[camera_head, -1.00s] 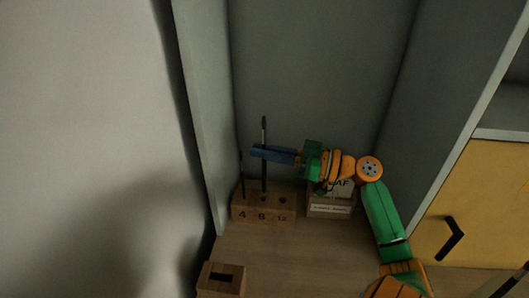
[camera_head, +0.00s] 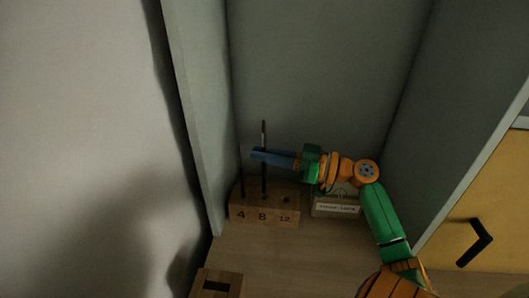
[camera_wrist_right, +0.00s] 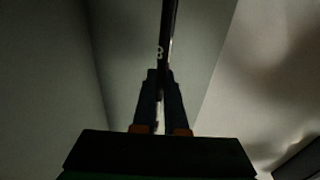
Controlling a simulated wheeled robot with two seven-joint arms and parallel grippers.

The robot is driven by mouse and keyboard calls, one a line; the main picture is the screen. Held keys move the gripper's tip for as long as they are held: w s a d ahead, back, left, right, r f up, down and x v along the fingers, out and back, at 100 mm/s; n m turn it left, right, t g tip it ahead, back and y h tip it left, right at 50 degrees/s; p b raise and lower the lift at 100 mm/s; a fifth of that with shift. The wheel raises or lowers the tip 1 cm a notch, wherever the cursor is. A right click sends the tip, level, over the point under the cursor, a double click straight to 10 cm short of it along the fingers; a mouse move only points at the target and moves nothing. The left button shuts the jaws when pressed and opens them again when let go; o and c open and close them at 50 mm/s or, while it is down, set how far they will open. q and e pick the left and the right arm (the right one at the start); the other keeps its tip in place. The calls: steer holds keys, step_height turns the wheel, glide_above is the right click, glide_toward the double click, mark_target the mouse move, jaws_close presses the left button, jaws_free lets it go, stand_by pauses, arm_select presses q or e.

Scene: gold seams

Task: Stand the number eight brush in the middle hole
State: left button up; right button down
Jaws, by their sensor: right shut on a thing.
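The number eight brush (camera_head: 264,134) is dark, thin and upright. My right gripper (camera_head: 258,155) is shut on it part way up its handle. The wooden block (camera_head: 265,216) has holes marked 4, 8 and 12. The brush's lower end meets the block at the middle hole, above the 8; how deep it sits I cannot tell. Another thin brush (camera_head: 242,180) stands in the 4 hole. The 12 hole (camera_head: 287,199) is empty. My left gripper is not in view.
A small labelled box (camera_head: 336,210) stands right of the block, partly behind my right arm. A wooden box with a dark slot (camera_head: 230,279) is at the front left. Grey walls close in the left and back. A yellow door (camera_head: 480,205) is at the right.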

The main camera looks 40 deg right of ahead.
steer(key=shift+s+a+r, duration=0.1)
stand_by(0.3)
steer(key=shift+b, duration=0.5)
steer(key=shift+f+b, duration=0.2)
steer(key=shift+b, duration=0.1)
stand_by(0.5)
steer(key=shift+f, duration=0.1)
steer(key=shift+f+b, duration=0.2)
steer(key=shift+b, duration=0.4)
stand_by(0.4)
